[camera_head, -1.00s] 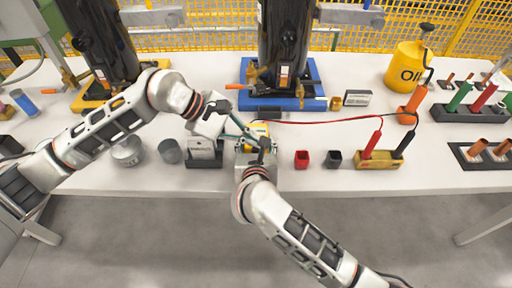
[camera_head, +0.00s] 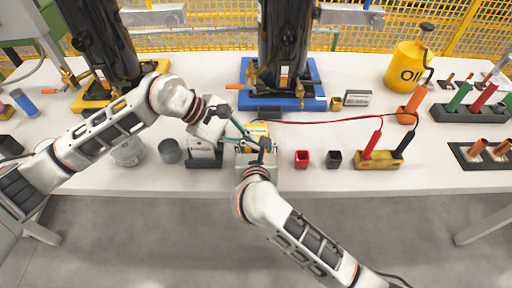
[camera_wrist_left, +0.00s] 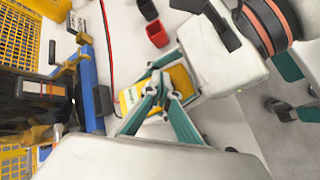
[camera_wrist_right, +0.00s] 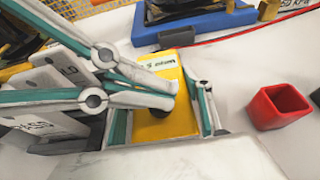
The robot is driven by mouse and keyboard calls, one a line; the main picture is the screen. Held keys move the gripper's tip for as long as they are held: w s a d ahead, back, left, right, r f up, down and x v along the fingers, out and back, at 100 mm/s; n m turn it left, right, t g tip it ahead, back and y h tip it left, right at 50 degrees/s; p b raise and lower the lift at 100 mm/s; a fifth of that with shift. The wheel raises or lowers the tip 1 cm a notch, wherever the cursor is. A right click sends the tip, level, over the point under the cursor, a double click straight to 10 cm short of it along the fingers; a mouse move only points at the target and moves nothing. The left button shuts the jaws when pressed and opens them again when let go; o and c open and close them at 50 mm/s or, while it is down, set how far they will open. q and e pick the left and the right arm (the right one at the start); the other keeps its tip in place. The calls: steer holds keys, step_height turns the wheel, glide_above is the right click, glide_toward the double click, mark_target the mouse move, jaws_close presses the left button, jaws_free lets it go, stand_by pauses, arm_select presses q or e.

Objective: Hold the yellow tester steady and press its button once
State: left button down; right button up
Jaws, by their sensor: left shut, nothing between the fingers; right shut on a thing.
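The yellow tester (camera_head: 258,129) is at the front middle of the table, partly hidden by both grippers. In the right wrist view, its yellow face (camera_wrist_right: 177,125) and pale label show between the fingers of my right gripper (camera_wrist_right: 165,115), which is shut on its sides. My left gripper (camera_wrist_right: 168,92) reaches in from the left, shut and empty. Its tips are over the tester's face, at a dark round part that looks like the button (camera_wrist_right: 160,105). I cannot tell whether they touch or press it. The left wrist view also shows the tester (camera_wrist_left: 181,80) beyond my left fingers (camera_wrist_left: 158,86).
A red cup (camera_head: 301,159) and a dark cup (camera_head: 333,159) stand right of the tester. A grey block holder (camera_head: 204,160) is close on its left. A red cable (camera_head: 340,122) runs behind to the probe holder (camera_head: 378,161). The blue compressor base (camera_head: 311,100) is behind.

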arm_select(q)
steer(key=shift+f, duration=0.45)
stand_by(0.5)
steer(key=shift+r, duration=1)
steer(key=shift+r, duration=0.1)
steer(key=shift+r, duration=2.45)
arm_select(e)
steer(key=o, duration=1.4)
steer(key=shift+o, duration=0.2)
